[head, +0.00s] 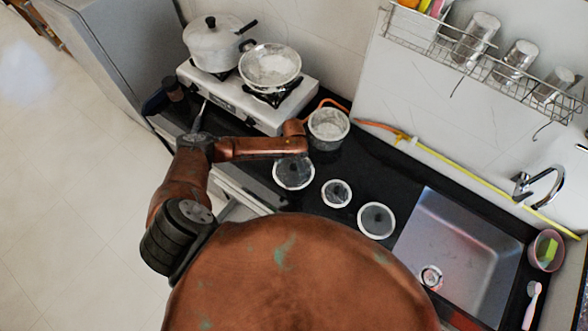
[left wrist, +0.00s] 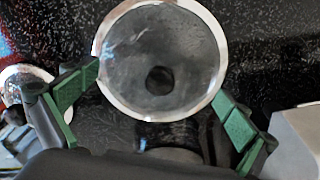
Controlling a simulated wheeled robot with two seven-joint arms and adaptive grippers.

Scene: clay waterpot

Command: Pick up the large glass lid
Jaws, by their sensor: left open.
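Three round glass lids with pale rims lie on the black counter. The large glass lid (head: 293,175) is nearest the stove, with a smaller lid (head: 336,193) and another lid (head: 376,220) to its right. In the head view my left gripper (head: 292,152) is at the far edge of the large lid, mostly hidden under my wrist. In the left wrist view a lid (left wrist: 135,65) with a dark round knob fills the upper middle. My left gripper (left wrist: 156,82) is open, its green-padded fingers on either side of that lid. My right gripper is out of view.
A metal pot (head: 328,128) stands just beyond the large lid. A white stove (head: 245,100) with a lidded pot (head: 215,48) and a pan (head: 270,68) is at the back left. The sink (head: 460,250) is at the right, with a yellow hose (head: 460,170) behind.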

